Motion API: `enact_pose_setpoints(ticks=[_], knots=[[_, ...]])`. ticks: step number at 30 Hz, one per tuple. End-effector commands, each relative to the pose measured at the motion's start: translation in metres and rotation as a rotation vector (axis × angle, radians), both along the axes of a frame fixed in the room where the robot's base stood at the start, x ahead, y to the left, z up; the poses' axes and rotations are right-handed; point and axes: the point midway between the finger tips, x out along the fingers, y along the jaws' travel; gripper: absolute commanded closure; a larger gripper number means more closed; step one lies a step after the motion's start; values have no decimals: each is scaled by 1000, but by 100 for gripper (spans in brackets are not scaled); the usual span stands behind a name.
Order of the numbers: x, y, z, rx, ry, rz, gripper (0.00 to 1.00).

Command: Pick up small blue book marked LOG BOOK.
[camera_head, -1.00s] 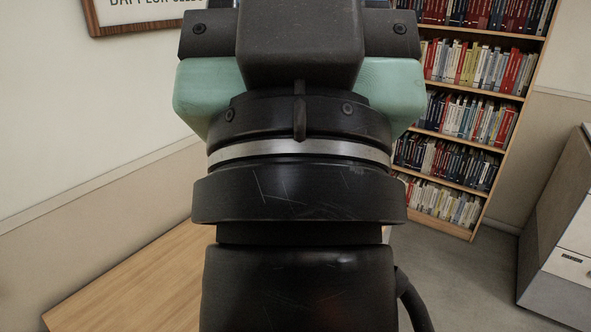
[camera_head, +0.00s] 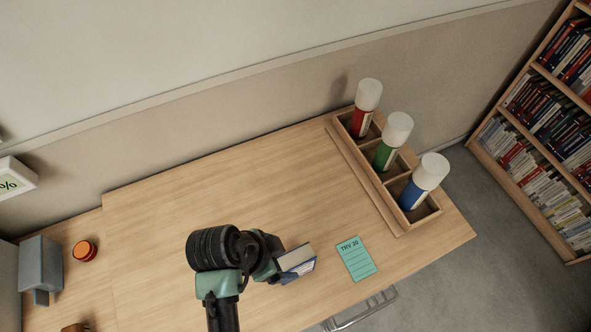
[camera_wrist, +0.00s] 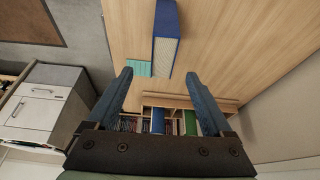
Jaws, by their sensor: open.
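A small blue book (camera_head: 298,265) with pale page edges is on the wooden table, partly hidden behind my arm in the head view. No LOG BOOK lettering is readable. In the wrist view the blue book (camera_wrist: 165,40) shows at the top, beyond the fingertips and not between them. My gripper (camera_wrist: 158,75) is open and empty, its two fingers spread apart. In the head view my gripper sits just left of the book, mostly hidden by my wrist; I cannot tell its height above the table.
A teal card (camera_head: 356,258) marked TRV 20 lies right of the book. A wooden rack (camera_head: 362,172) holds red, green and blue tubes with white caps. A grey box (camera_head: 41,268) and a red-orange round object (camera_head: 84,251) are at left. The table's middle is clear.

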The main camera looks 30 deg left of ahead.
Motion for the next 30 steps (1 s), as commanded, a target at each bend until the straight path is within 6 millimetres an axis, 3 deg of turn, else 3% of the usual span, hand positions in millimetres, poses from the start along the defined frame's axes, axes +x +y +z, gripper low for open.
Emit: enact_pose_setpoints(ticks=[12,22,30], knots=[[15,-15,-62,-8,13,-10,15],[23,-17,-79,-6,11,-7,15],[34,-18,-108,-8,11,-8,15]])
